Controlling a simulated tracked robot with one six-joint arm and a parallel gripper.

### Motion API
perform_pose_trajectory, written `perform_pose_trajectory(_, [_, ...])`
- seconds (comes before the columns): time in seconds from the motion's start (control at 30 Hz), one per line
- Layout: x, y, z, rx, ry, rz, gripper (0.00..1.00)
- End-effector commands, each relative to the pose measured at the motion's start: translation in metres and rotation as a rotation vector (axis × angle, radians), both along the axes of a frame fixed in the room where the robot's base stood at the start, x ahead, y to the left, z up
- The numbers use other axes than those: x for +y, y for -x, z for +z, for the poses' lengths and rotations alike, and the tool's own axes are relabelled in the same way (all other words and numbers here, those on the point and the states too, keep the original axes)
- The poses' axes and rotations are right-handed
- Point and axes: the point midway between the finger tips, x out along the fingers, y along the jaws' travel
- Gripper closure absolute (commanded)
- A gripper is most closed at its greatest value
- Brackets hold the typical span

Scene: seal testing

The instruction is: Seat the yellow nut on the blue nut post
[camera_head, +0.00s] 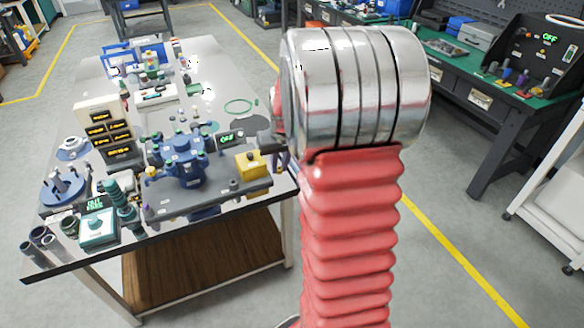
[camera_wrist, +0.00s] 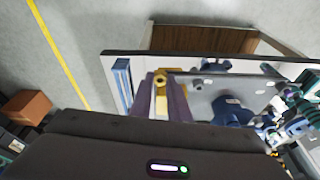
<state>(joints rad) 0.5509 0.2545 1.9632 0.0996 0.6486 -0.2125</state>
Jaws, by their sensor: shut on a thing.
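My gripper shows in the head view at the bench's right side (camera_head: 281,160), its purple fingers pointing down beside a yellow block (camera_head: 251,164). In the wrist view the fingers (camera_wrist: 161,98) are closed around a yellow piece with a round hole, which I take as the yellow nut (camera_wrist: 160,80).
The housing stands on a grey plate (camera_head: 205,199) near the bench's front edge. A small yellow knob (camera_head: 150,172) is at its left. A teal box (camera_head: 97,227), dark teal cylinders and a panel of lit displays (camera_head: 104,128) crowd the left. My red arm hides the area to the right.

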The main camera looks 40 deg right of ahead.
Motion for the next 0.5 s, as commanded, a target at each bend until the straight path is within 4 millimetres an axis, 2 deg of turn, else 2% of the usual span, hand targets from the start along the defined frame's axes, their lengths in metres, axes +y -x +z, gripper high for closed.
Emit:
perform_pose_trajectory(0.27, [0.038,-0.032,0.01,0.0,0.001,0.043,1.0])
perform_pose_trajectory(0.37, [0.059,-0.047,0.014,-0.001,0.004,0.072,1.0])
perform_pose_trajectory(0.5, [0.103,-0.071,0.021,-0.001,0.007,0.134,1.0])
